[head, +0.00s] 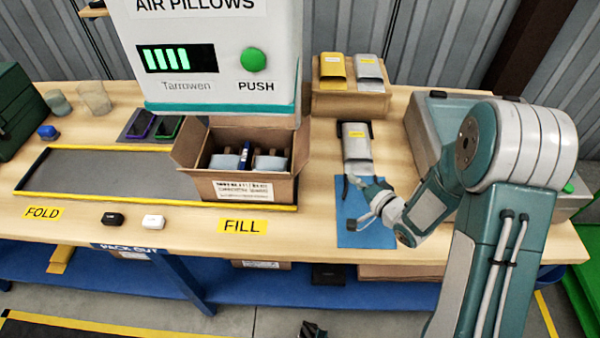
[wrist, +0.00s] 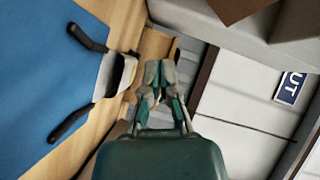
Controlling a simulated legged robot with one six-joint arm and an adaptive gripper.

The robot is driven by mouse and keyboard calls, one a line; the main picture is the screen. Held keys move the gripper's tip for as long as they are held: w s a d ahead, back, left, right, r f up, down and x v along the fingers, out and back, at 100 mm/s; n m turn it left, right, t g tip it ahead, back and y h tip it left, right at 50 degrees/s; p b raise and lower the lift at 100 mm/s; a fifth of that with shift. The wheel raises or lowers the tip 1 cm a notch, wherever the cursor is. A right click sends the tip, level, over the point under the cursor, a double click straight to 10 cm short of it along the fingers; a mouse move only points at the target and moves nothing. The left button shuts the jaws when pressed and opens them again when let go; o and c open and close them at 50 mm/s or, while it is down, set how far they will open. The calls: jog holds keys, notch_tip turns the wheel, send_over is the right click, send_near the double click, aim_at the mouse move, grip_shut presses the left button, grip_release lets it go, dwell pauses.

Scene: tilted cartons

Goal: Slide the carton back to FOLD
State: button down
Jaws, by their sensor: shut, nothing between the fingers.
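The open brown carton (head: 240,188) stands at the right end of the grey track (head: 100,176), behind the FILL label (head: 243,226). Its flaps are spread, and grey and dark blue items lie inside. The FOLD label (head: 42,213) is at the left end of the track. My gripper (head: 358,188) is right of the carton, apart from it, above the blue mat (head: 365,228). In the wrist view my gripper (wrist: 160,76) has its fingertips together with nothing between them.
A white AIR PILLOWS machine (head: 215,60) hangs over the carton's back. Black and white small boxes (head: 112,219) lie on the front edge. The track left of the carton is clear.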

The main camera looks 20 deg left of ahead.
jog(key=s+f+m+y, duration=0.1)
jog(key=s+f+g+y, duration=0.1)
jog(key=s+f+y, duration=0.1)
jog(key=shift+s+a+m, duration=0.1)
jog(key=shift+a+m, duration=0.3)
jog(key=shift+s+a, duration=0.1)
jog(key=x, duration=1)
jog(key=shift+s+a+r, duration=0.15)
jog(key=a, duration=0.3)
jog(key=shift+s+a, duration=0.2)
jog(key=shift+s, duration=0.1)
jog(key=shift+s+a, duration=0.1)
jog(key=shift+a, duration=0.3)
